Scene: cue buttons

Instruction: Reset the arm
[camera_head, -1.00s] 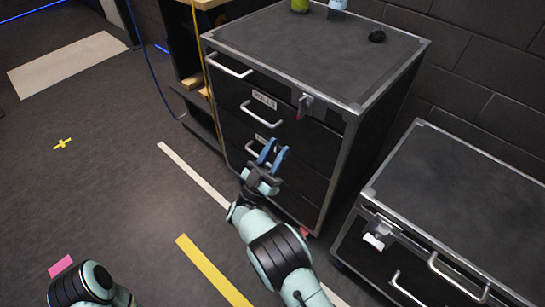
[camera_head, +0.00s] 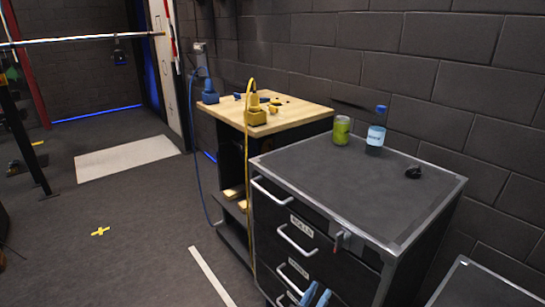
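My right gripper (camera_head: 316,295) shows only as two blue fingertips at the bottom edge of the head view. The fingertips are apart with nothing seen between them, so it looks open and empty. They appear in front of the lower drawers of the black cabinet (camera_head: 350,185); how far they are from the drawer front I cannot tell. The rest of my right arm is below the picture. My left arm and gripper are out of view.
A green can (camera_head: 342,130), a blue-capped bottle (camera_head: 376,134) and a small black object (camera_head: 413,172) stand on the cabinet. A wooden-topped bench (camera_head: 290,118) behind it holds blue and yellow devices. A second cabinet (camera_head: 485,290) is at lower right. Floor at left is mostly clear.

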